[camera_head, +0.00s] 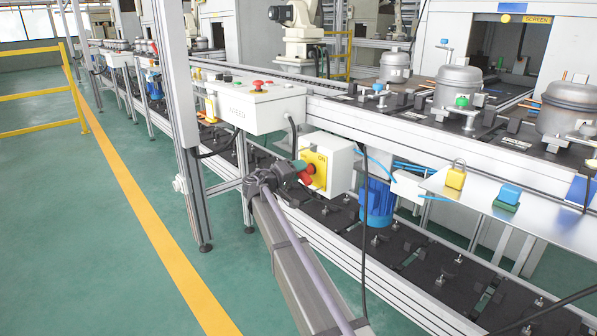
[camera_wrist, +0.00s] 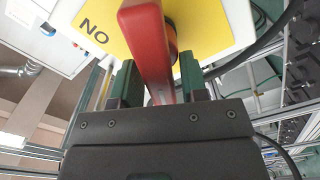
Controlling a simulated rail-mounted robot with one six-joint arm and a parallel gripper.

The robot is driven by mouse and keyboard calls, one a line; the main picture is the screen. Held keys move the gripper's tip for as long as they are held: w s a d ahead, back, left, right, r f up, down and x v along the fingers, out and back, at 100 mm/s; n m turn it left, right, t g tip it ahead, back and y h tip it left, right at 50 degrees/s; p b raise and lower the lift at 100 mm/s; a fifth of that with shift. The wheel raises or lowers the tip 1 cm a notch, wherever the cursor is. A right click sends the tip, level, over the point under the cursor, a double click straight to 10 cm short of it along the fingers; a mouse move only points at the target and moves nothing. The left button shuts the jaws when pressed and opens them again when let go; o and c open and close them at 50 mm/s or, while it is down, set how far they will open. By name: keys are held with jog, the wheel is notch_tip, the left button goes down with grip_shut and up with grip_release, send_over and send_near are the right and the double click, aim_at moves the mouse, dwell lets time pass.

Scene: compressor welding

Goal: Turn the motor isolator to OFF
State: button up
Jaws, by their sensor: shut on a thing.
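The motor isolator is a white box (camera_head: 342,160) on the line's front side, with a yellow plate (camera_head: 317,158) marked ON and a red handle (camera_head: 306,174). My gripper (camera_head: 299,171) is at the front of this plate, its jaws shut on the red handle. In the wrist view the red handle (camera_wrist: 148,40) stands between the two dark green fingers, over the yellow plate (camera_wrist: 100,20). The ON mark appears upside down to the left of the handle there. No OFF mark shows, and the handle's exact angle is hard to tell.
A white control box (camera_head: 258,105) with a red button stands left of the isolator. A blue motor (camera_head: 377,203) is to its right. Black cables hang nearby. The green floor at left is clear.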

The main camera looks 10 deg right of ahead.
jog(key=n, duration=0.5)
jog(key=shift+a+f+b, duration=0.1)
jog(key=shift+f+b, duration=0.2)
jog(key=shift+f, duration=0.05)
jog(key=shift+n, duration=0.3)
jog(key=o, duration=0.6)
jog(key=shift+o, duration=0.2)
jog(key=v, duration=1)
jog(key=shift+s+a, duration=0.2)
jog(key=shift+a, duration=0.15)
